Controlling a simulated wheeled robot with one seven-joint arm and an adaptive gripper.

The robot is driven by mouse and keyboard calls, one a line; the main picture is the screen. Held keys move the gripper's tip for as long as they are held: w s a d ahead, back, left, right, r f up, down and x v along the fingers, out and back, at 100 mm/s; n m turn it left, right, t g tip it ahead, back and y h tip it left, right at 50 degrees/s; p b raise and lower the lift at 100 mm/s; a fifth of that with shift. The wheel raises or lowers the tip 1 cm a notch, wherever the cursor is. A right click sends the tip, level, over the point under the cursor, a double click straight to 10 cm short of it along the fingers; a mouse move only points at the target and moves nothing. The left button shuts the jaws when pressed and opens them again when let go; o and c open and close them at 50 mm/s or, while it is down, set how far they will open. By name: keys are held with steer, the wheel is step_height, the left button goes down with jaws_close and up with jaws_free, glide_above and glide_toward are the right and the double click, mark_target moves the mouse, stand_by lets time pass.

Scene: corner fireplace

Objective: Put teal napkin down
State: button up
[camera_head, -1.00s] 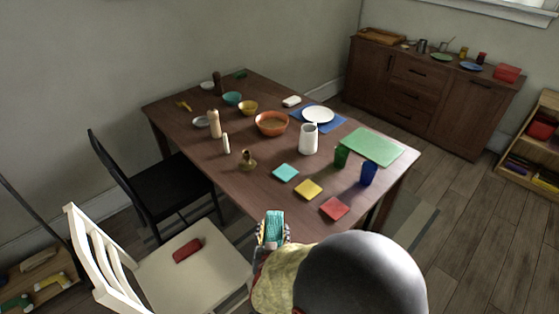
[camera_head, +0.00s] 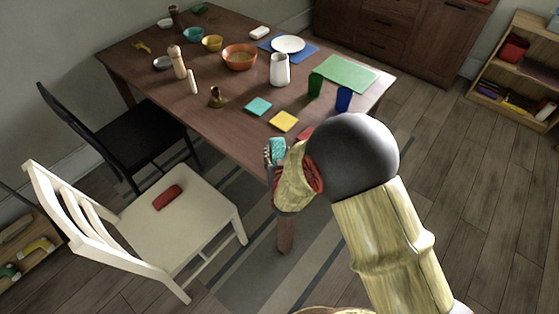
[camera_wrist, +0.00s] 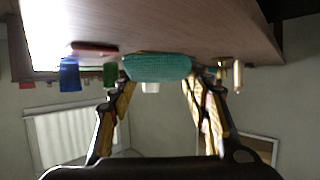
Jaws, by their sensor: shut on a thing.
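The teal napkin (camera_head: 277,150) is in my gripper (camera_head: 276,158), at the near edge of the brown dining table (camera_head: 223,111). In the wrist view the napkin (camera_wrist: 157,67) is a rolled or folded textured teal cloth, pinched between the two fingers of my gripper (camera_wrist: 158,78). The table appears at the top of that view, with the napkin close to its surface or edge; I cannot tell whether they touch. My arm hides part of the table's near right corner.
A teal square (camera_head: 259,106), a yellow square (camera_head: 284,121) and a partly hidden red square (camera_head: 305,133) lie near that edge. A white pitcher (camera_head: 279,69), green cup (camera_head: 315,85) and blue cup (camera_head: 344,98) stand beyond. A white chair (camera_head: 165,215) holds a red object (camera_head: 167,197).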

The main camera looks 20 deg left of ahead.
steer(key=shift+w+d+f+b, duration=0.15)
steer(key=shift+f+b, duration=0.35)
steer(key=shift+f, duration=0.45)
steer(key=shift+w+f+b, duration=0.15)
steer(key=shift+f+b, duration=0.3)
steer(key=shift+f, duration=0.5)
steer(key=shift+f, duration=0.15)
steer(key=o, duration=1.1)
steer(key=shift+c, duration=0.2)
